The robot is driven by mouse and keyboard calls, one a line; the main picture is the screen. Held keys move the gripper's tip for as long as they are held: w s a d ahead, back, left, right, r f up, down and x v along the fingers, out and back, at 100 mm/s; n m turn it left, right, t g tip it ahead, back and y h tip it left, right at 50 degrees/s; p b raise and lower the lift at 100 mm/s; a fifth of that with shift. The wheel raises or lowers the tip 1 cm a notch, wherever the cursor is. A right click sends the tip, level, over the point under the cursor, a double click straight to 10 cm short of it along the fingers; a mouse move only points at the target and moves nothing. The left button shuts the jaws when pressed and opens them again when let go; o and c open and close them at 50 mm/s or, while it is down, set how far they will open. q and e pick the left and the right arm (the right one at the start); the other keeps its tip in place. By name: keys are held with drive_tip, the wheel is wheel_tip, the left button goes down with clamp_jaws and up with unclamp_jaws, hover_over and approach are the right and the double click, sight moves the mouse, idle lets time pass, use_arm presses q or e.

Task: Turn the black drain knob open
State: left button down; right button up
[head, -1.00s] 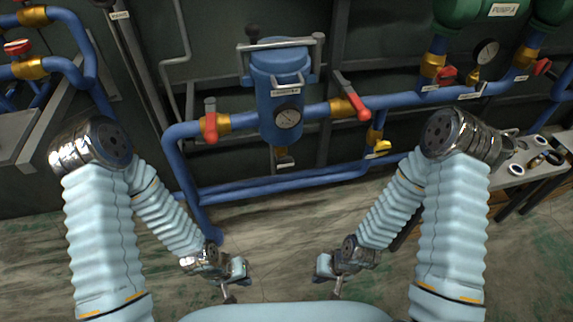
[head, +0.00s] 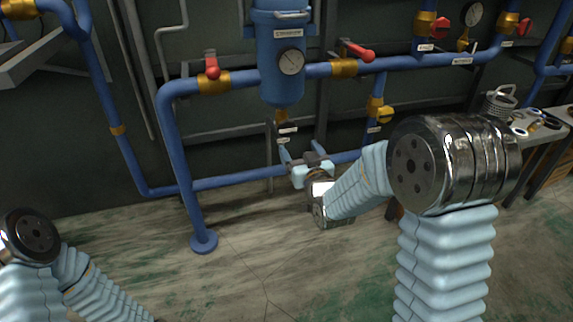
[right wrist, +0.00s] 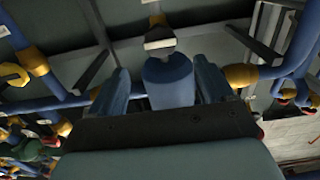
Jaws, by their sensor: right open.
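The black drain knob (head: 284,140) is under the blue filter vessel (head: 281,85), beside a brass fitting and small white labels; it is small and partly unclear in the head view. In the right wrist view the dark knob (right wrist: 160,33) shows at the top, between a brass fitting and a white label. My right gripper (head: 299,163) is just below the knob, apart from it. Its two fingers (right wrist: 158,85) are open, with a blue pipe end (right wrist: 167,72) showing between them. My left gripper is out of view; only its arm shows at lower left.
A low horizontal pipe (head: 235,182) passes behind my gripper. A bench (head: 540,140) stands at right. The floor in front is clear.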

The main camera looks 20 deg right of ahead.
sight(288, 130)
drive_tip(key=w+p, duration=0.2)
drive_tip(key=w, duration=0.7)
drive_tip(key=shift+w+a+r+p, duration=0.1)
drive_tip(key=shift+w+a+p, duration=0.05)
drive_tip(key=shift+p, duration=0.15)
drive_tip(key=shift+c, duration=1.2)
drive_tip(key=c, duration=0.8)
drive_tip(key=shift+f+n+b, duration=0.25)
drive_tip(key=shift+n+b, duration=0.35)
drive_tip(key=shift+n, duration=0.5)
drive_tip(key=shift+r+n, duration=0.1)
drive_tip(key=shift+n, duration=1.1)
